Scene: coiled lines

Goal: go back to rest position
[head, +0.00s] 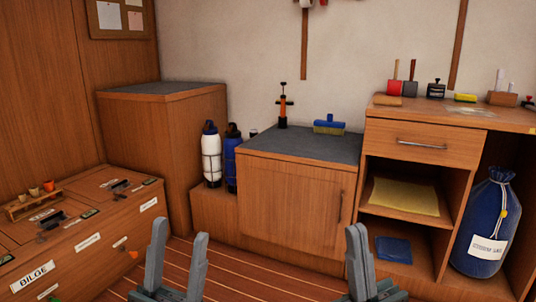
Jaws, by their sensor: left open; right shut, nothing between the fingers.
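My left gripper (180,229) points up at the bottom of the head view, left of centre. Its two grey fingers stand apart with nothing between them, and planks show through the gap. My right gripper (356,229) points up at the bottom, right of centre. Its fingers are together and hold nothing. Both grippers appear in front of the low cabinet (285,196) and touch nothing that I can see. The arms behind them are mostly out of view.
A locker marked BILGE (85,262) lies at left. White and blue bottles stand beside the low cabinet, with an orange pump (283,108) and a brush (328,125) on it. A workbench (425,140) and blue bag (483,225) are at right. Plank floor (240,270) between grippers is clear.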

